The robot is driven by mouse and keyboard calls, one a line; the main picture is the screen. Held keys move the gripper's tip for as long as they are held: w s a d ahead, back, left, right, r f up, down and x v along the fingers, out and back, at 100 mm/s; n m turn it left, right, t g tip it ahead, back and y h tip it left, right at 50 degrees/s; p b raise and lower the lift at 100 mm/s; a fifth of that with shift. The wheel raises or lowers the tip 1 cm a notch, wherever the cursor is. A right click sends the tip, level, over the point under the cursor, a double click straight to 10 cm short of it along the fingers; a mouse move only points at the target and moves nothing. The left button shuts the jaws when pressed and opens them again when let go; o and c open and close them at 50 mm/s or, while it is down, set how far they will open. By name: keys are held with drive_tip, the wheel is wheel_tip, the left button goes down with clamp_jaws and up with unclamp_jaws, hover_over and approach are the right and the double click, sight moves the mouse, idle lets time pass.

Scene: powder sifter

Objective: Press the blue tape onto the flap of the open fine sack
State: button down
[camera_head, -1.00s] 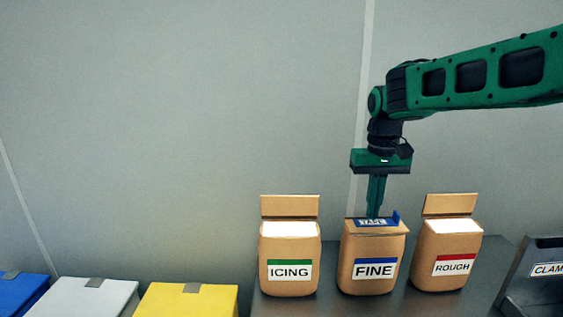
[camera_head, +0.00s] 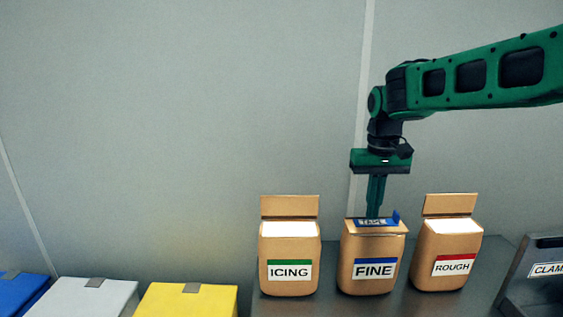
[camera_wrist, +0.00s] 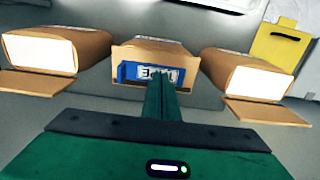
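The fine sack (camera_head: 349,272) stands upright in the middle of three brown sacks. Its top looks covered by the brown flap, and no white opening shows. The blue tape (camera_head: 391,223), with a pale "TAPE" label and an upright blue tab at one end, lies on that top. It also shows in the wrist view (camera_wrist: 123,71). My gripper (camera_head: 373,216) points straight down with its fingers together, the tips at the tape. It also shows in the wrist view (camera_wrist: 157,75). The fingertips hide part of the tape, and I cannot tell whether they pinch it.
The icing sack (camera_head: 289,250) stands left and the rough sack (camera_head: 447,240) right, both with raised flaps and white tops. A dark "CLAMP" panel (camera_head: 530,280) is at the far right. Yellow (camera_head: 188,300), grey (camera_head: 90,300) and blue (camera_head: 20,290) boxes are lower left.

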sight(374, 222)
drive_tip(key=shift+f, duration=0.65)
idle(0.8)
drive_tip(key=shift+r, duration=0.1)
wheel_tip(374, 222, up, 8)
idle(1.0)
drive_tip(key=s+d+f+m+h, duration=0.1)
drive_tip(key=s+d+f+m, duration=0.35)
drive_tip(key=s+d, duration=1.05)
drive_tip(key=s+d+f+m, duration=0.1)
drive_tip(key=s+f, duration=0.4)
drive_tip(key=s, duration=0.3)
drive_tip(key=s+d+f+m+y, duration=0.1)
drive_tip(key=s+d+f, duration=0.1)
drive_tip(key=s+f, duration=0.4)
drive_tip(key=s, duration=0.3)
drive_tip(key=shift+s+d, duration=0.15)
drive_tip(key=shift+s, duration=0.1)
